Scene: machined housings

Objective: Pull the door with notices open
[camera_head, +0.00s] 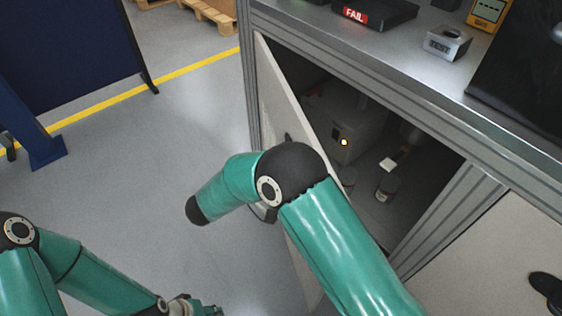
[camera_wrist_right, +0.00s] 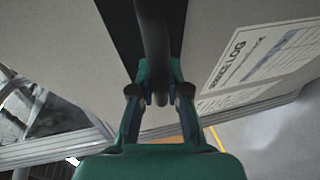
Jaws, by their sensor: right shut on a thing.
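The door with notices (camera_head: 280,98) stands swung out from the left side of the cabinet opening in the head view. My right arm covers much of it. In the right wrist view, a printed "SERVICE LOG" notice (camera_wrist_right: 258,58) is on the door's face. My right gripper (camera_wrist_right: 160,97) is shut on the door's dark bar handle (camera_wrist_right: 151,35), with a finger on each side. In the head view this gripper is hidden behind my arm. My left gripper (camera_head: 192,307) is at the bottom edge, away from the door and partly cut off; its opening is unclear.
The cabinet (camera_head: 370,50) holds a grey box with a lit yellow lamp (camera_head: 344,142) and small containers (camera_head: 387,186). Another door with a dark handle (camera_head: 545,285) is at right. Devices stand on top. Floor left of the door is clear, with a blue screen (camera_head: 65,45) behind.

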